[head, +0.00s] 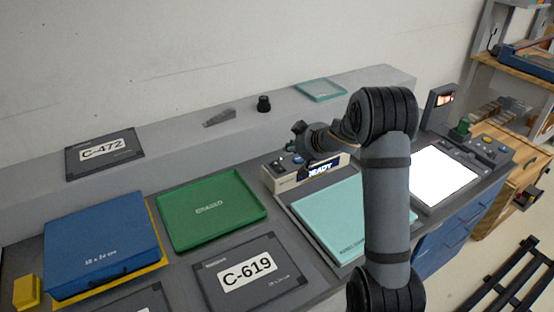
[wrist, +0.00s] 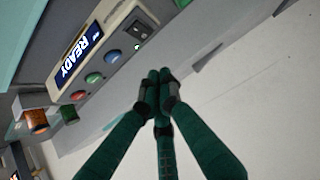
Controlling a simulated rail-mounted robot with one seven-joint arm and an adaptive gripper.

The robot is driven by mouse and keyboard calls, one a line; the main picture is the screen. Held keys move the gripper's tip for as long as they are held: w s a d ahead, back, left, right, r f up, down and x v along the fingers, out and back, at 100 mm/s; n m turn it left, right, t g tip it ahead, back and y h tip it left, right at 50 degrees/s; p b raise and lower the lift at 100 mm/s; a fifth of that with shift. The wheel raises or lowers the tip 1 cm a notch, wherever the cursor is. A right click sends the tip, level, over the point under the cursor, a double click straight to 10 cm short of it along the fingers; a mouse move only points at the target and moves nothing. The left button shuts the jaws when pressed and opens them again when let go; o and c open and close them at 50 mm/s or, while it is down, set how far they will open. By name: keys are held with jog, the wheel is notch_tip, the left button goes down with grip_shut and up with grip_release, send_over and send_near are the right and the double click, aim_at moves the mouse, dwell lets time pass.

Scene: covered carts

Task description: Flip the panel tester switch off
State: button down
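The panel tester (head: 283,183) is a beige box with a lit READY display (head: 320,169). In the wrist view the display (wrist: 80,48) sits beside red, green and blue buttons. A dark rocker switch (wrist: 138,30) is at the box's end, near the blue button (wrist: 111,56). I cannot tell whether the rocker is on or off. My gripper (wrist: 158,84) has its dark green fingertips together, with nothing visible between them. The tips appear beside the tester's edge, apart from the switch in the picture. In the head view my wrist is over the tester and hides part of it.
A teal panel (head: 335,212) lies in front of the tester. A green tray (head: 209,212) and blue case (head: 103,240) are to the left. A dark knob (head: 264,103) stands on the ledge behind. A bright light pad (head: 442,176) is at right.

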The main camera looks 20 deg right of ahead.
dwell(0.4)
send_over(277, 166)
jog(key=f, duration=0.6)
jog(key=shift+s, duration=0.4)
jog(key=f, duration=0.1)
jog(key=f+b, duration=0.1)
jog(key=shift+w+f, duration=0.2)
jog(key=shift+f, duration=0.75)
jog(key=shift+w+f+b, duration=0.1)
jog(key=shift+f+b, duration=0.05)
jog(key=shift+b, duration=0.15)
jog(key=shift+w+f, duration=0.25)
jog(key=shift+f, duration=0.1)
jog(key=shift+s, duration=0.25)
